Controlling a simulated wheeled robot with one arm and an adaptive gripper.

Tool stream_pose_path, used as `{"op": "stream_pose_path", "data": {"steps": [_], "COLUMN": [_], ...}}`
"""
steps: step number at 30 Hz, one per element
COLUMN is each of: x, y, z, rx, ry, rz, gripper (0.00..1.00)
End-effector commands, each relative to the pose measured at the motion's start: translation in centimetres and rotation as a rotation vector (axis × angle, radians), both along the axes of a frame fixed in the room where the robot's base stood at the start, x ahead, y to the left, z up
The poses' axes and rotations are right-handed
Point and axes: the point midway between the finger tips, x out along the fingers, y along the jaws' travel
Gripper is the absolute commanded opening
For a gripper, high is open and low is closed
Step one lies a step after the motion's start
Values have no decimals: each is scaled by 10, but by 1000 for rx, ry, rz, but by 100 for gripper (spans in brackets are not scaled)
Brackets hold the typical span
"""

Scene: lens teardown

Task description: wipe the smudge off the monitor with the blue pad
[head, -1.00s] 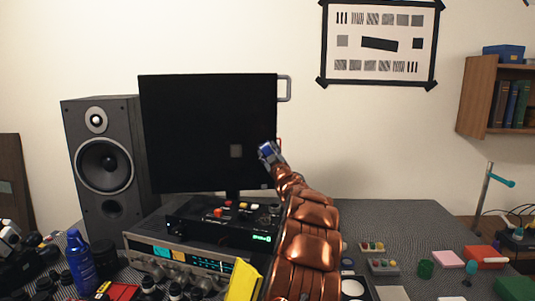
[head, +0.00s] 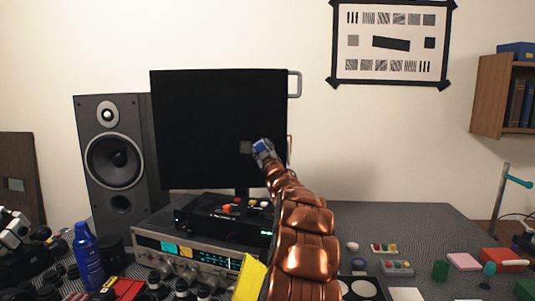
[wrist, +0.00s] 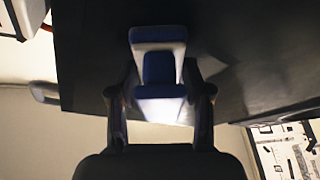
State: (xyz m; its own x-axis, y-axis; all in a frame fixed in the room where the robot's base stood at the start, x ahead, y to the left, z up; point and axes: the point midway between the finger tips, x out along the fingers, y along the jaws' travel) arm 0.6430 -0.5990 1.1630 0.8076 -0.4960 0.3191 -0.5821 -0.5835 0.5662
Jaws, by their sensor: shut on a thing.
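The monitor (head: 205,120) stands upright at the back of the bench, its dark screen facing me. The smudge (head: 245,147) is a small grey square patch low on the right half of the screen. A faint grey patch (wrist: 212,66) on the dark screen in the wrist view may be the same smudge. My gripper (wrist: 159,95) is shut on the blue pad (wrist: 160,90). In the head view the pad (head: 263,147) is just right of the smudge, its left edge at the smudge's right edge. I cannot tell whether the pad touches the screen.
A speaker (head: 118,165) stands left of the monitor. A stereo unit (head: 195,258) and a black box with coloured buttons (head: 222,214) sit below the screen. A blue bottle (head: 87,255) and small parts crowd the front left. The bench right of my arm is partly clear.

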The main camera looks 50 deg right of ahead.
Motion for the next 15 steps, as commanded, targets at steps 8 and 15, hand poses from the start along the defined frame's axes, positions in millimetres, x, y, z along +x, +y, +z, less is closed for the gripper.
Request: {"op": "stream_pose_path", "data": {"steps": [8, 15], "x": [8, 18], "y": [9, 19], "z": [1, -2], "rx": [-1, -2], "ry": [-3, -2], "rz": [1, 3], "gripper": [21, 21]}}
